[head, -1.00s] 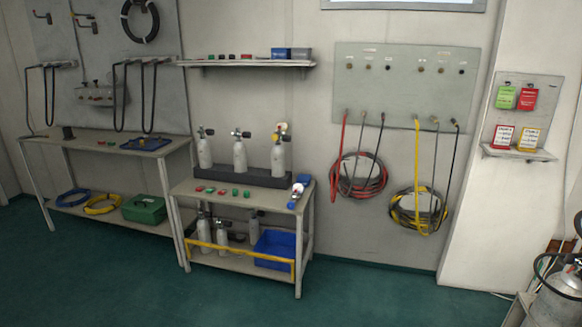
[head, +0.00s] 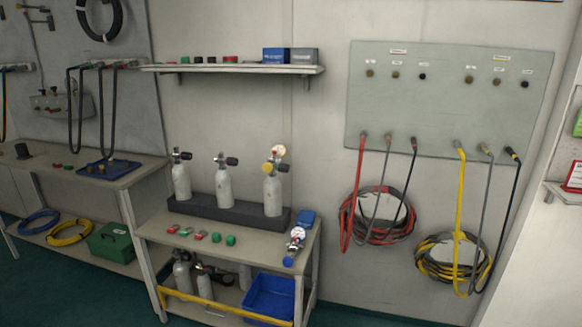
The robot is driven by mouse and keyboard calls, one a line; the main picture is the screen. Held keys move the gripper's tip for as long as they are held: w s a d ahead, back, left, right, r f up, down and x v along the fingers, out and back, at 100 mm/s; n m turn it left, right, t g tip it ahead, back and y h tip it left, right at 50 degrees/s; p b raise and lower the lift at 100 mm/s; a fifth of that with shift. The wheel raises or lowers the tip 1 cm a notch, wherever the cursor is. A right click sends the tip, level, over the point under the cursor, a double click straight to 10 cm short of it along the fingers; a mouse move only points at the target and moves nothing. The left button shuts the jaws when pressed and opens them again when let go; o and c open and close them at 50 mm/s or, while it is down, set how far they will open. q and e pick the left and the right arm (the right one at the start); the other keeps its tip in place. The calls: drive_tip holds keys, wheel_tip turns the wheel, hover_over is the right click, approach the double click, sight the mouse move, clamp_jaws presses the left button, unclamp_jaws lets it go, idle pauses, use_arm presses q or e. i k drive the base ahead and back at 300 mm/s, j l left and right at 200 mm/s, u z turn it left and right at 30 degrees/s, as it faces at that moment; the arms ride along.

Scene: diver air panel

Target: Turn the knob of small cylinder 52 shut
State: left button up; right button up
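Three small white cylinders stand upright in a dark rack on the small bench: a left one (head: 181,181), a middle one (head: 224,186) and a right one (head: 273,195). The left and middle ones have black knobs (head: 232,161) at the top. The right one has a dark knob (head: 283,168) and a gauge with a yellowish part (head: 277,152) on its valve. No numbers are readable, so I cannot tell which cylinder is 52. Neither of my grippers is in view.
The small bench (head: 150,231) also bears red and green pieces (head: 200,236) and a blue gauge device (head: 294,245). A shelf (head: 230,70) hangs above. A hose panel (head: 440,110) is at right. A yellow bar (head: 225,308) crosses the lower front. Floor shows at lower left.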

sight(283, 167)
drive_tip(key=i+l, duration=0.35)
drive_tip(key=i+l+u, duration=0.1)
drive_tip(key=i+l, duration=0.3)
drive_tip(key=l, duration=0.2)
drive_tip(key=i+l, duration=0.35)
drive_tip(key=l, duration=0.15)
drive_tip(key=i+l+u, duration=0.1)
drive_tip(key=i+l, duration=0.2)
drive_tip(key=l, duration=0.2)
